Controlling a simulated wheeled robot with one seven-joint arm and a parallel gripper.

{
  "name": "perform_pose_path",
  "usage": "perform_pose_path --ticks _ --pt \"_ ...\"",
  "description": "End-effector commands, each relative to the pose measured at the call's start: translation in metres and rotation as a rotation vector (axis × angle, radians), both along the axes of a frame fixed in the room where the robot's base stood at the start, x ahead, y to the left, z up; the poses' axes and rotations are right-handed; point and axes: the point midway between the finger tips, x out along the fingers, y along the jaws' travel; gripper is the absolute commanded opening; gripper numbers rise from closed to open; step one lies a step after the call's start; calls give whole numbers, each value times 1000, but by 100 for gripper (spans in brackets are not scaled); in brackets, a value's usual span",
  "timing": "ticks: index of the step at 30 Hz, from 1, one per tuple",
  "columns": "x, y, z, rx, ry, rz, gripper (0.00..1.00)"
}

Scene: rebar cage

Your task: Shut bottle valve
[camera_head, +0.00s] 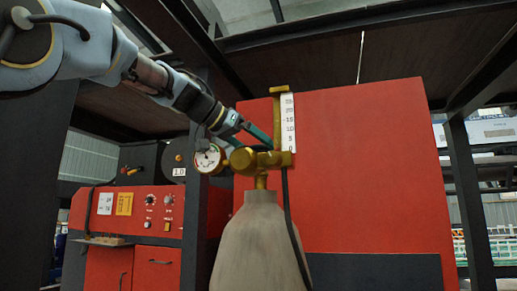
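A grey gas bottle (258,245) stands upright in the lower middle of the view, cut off by the bottom edge. A brass valve and regulator body (270,158) sits on its neck. A round brass part (242,160) is on its left side, with a round white-faced pressure gauge (208,158) further left. An upright white numbered scale (288,122) stands on the right. My gripper (255,148) reaches in from the upper left. Its two teal fingers are spread, with tips just above the brass body. Whether they touch the brass or straddle a part cannot be told.
A dark hose (290,215) hangs down the bottle's right side. A large red panel (375,165) stands behind. A red machine (125,222) with knobs is at the left. Dark posts (470,200) and overhead beams frame the space.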

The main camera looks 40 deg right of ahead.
Motion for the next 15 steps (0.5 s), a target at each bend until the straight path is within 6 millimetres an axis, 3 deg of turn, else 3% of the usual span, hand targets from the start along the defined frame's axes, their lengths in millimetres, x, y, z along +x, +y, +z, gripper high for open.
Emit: perform_pose_path --ticks 5,15 --pt "1 14 5 -2 -2 2 100" --pt "3 73 29 -2 -2 3 100"
